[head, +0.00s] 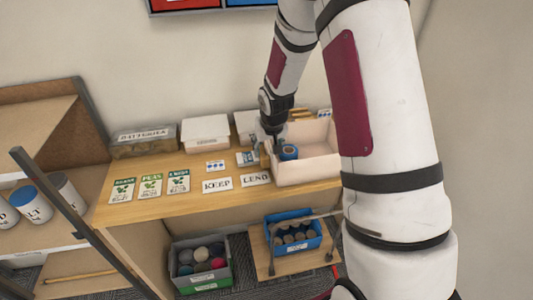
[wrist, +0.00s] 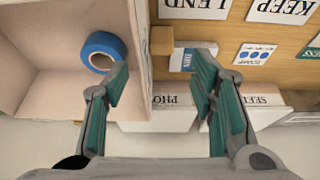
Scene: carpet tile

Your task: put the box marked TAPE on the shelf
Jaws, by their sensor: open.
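An open cream box (head: 308,175) stands at the right end of the wooden bench, with a blue tape roll (head: 288,152) inside. No TAPE mark is readable on it. In the wrist view the box (wrist: 45,90) fills the left side, with the roll (wrist: 103,52) by its wall. My gripper (head: 273,138) is above the box's left edge. In the wrist view my open gripper (wrist: 162,88) has one finger on each side of that wall as pictured; contact cannot be told. A wooden shelf unit (head: 35,110) stands at the left.
KEEP (head: 217,185) and LEND (head: 256,179) cards, seed packets (head: 150,185) and a small blue-white packet (head: 247,158) lie on the bench. A BATTERIES box (head: 143,142) and white boxes (head: 206,132) line the back. Jars (head: 32,204) occupy the left unit. Crates (head: 292,235) sit below.

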